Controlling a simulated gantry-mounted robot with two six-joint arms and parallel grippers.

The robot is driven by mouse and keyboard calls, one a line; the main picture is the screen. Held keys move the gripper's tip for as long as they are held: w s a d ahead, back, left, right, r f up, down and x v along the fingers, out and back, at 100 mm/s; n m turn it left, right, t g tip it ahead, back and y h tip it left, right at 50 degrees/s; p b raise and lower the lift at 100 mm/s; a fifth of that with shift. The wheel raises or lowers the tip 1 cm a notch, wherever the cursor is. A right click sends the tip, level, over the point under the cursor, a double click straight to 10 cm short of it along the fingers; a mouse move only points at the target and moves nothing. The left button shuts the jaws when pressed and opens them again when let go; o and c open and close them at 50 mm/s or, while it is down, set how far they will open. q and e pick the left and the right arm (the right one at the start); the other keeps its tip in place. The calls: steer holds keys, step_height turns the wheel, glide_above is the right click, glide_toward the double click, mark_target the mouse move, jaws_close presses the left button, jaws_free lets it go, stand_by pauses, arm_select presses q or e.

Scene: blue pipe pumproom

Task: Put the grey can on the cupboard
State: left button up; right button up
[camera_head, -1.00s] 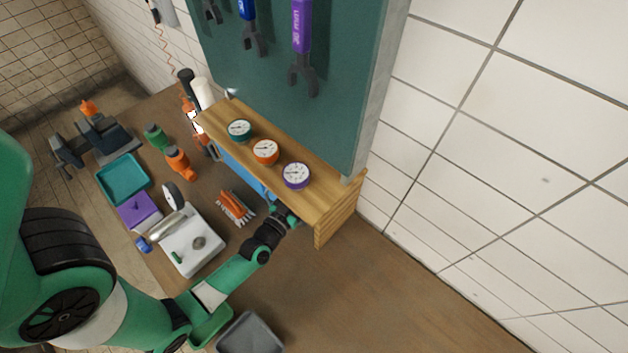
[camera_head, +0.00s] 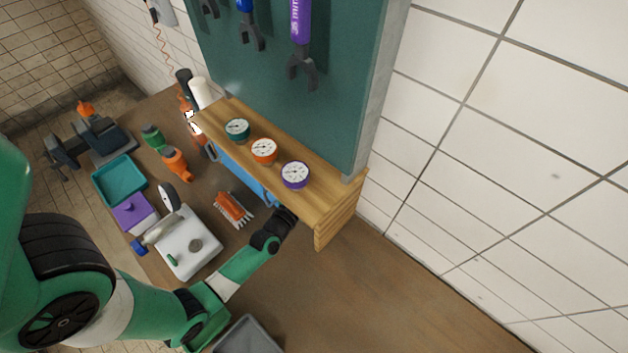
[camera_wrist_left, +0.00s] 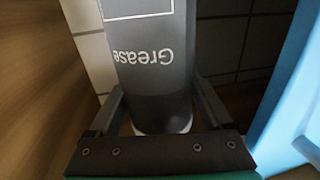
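The wooden cupboard (camera_head: 330,198) stands against the back wall, with three round gauges on its top. The dark grey can (camera_wrist_left: 152,85), lettered "Grease", fills the middle of the left wrist view. It is hidden in the head view. My left gripper (camera_wrist_left: 157,85) has one finger on each side of the can, very near or touching it; I cannot tell whether it grips. In the head view my left gripper reaches in under the cupboard's top at its right part, and its fingertips are hidden. My right gripper is not in view.
The gauges are teal (camera_head: 237,129), orange (camera_head: 264,151) and purple (camera_head: 295,175). The cupboard top is bare right of them. A blue object (camera_head: 243,172) is inside the cupboard. A red-orange brush (camera_head: 233,209) and a white scale (camera_head: 188,245) lie in front. A green tool board rises behind.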

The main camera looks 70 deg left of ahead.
arm_select(q)
steer(key=shift+r, duration=0.1)
steer(key=p+v, duration=0.2)
steer(key=v, duration=1)
steer(key=shift+r, duration=0.15)
